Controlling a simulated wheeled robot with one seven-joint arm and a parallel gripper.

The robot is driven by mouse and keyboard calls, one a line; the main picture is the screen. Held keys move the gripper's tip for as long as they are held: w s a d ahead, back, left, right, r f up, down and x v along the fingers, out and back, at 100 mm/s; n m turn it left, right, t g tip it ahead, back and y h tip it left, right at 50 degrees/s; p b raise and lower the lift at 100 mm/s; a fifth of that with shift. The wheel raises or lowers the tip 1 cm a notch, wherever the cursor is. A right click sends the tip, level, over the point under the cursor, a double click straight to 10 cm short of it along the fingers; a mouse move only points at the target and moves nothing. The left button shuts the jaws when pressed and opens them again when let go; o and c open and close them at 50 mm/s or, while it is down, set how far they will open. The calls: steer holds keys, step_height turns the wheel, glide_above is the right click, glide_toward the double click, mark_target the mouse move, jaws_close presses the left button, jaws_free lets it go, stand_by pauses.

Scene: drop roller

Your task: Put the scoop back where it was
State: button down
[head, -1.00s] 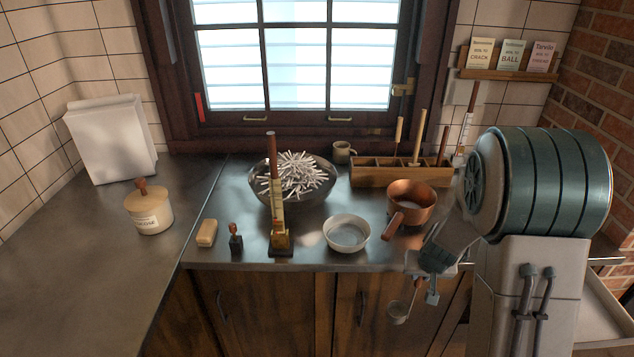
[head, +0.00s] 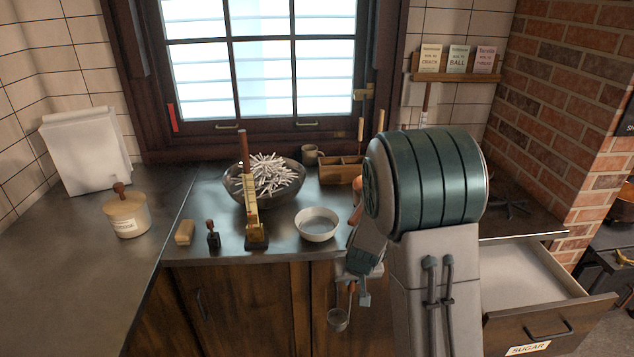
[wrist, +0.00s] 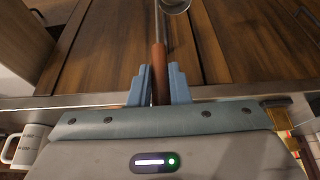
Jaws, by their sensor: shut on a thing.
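The scoop has a round metal bowl (head: 338,318) and a reddish-brown handle. My gripper (head: 358,293) is shut on the handle and holds the scoop in front of the wooden cabinet doors, below the counter edge, with its bowl hanging down. In the wrist view the scoop handle (wrist: 159,72) lies between the two blue-grey fingers of my gripper (wrist: 157,86). Only part of the bowl shows at the top edge there. An open drawer labelled SUGAR (head: 546,328) stands out at the right, and its visible inside is pale.
The dark counter (head: 80,270) holds a lidded jar (head: 127,216), a white bowl (head: 317,224), a bowl of white sticks (head: 265,181) and an upright brass-coloured tool (head: 254,220). My arm hides part of the counter. A brick wall (head: 570,120) stands at the right.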

steer(key=w+d+r+n+y, duration=0.1)
steer(key=w+r+n, duration=0.1)
steer(key=r, duration=1)
steer(key=w+d+r+n, duration=0.1)
steer(key=w+r, duration=0.4)
steer(key=r, duration=0.7)
steer(key=w+d+r+n+y, duration=0.1)
steer(key=w+r+n, duration=0.2)
steer(key=r, duration=0.9)
steer(key=shift+w+d+r+n+g+y+p, duration=0.15)
steer(key=shift+w+d+n+g+y+p, duration=0.2)
steer(key=shift+w, duration=0.4)
